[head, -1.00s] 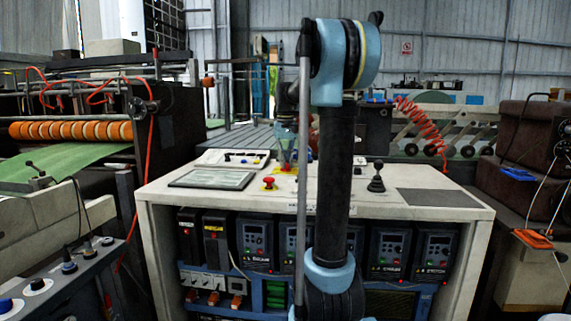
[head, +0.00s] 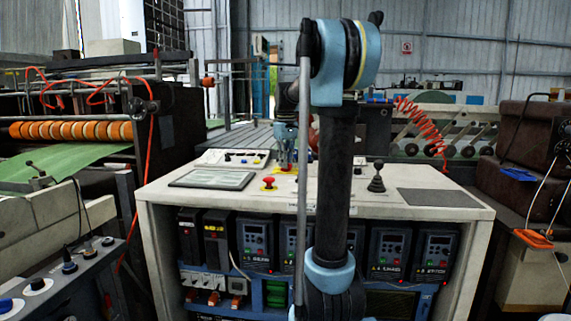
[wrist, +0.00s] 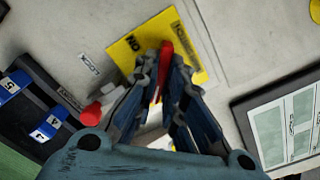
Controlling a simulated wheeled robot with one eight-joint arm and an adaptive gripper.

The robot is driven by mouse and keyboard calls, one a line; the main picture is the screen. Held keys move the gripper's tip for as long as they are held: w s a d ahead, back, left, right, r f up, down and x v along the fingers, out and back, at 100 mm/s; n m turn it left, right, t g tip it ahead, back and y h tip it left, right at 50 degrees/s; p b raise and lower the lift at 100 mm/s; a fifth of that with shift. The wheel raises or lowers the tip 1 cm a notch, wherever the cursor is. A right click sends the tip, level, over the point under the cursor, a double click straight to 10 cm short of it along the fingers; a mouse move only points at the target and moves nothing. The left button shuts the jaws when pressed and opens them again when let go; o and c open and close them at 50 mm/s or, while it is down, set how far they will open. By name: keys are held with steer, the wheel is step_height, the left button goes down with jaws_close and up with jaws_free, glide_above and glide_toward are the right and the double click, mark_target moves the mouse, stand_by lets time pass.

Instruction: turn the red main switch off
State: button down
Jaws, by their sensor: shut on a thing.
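The red main switch (wrist: 166,62) shows in the wrist view as a narrow red handle on a yellow plate (wrist: 132,52). The plate has black lettering, with ON readable upside down on one side. My gripper (wrist: 163,72) has its fingers closed around the handle, one on each side. The handle's far end sticks out past the fingertips, and its lower part is hidden between them. In the head view, my gripper (head: 287,160) reaches down to the yellow plate (head: 288,171) on the console top, and the switch is mostly hidden there.
The pale console (head: 225,203) carries a red mushroom button (head: 269,181), a flat display panel (head: 212,179), a white button box (head: 232,157) and a black joystick (head: 376,178). A dark mat (head: 438,197) lies at right. In the wrist view, a red knob (wrist: 91,114) sits near the left finger.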

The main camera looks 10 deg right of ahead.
steer(key=c, duration=1.7)
jaws_free()
step_height(320, 180, up, 12)
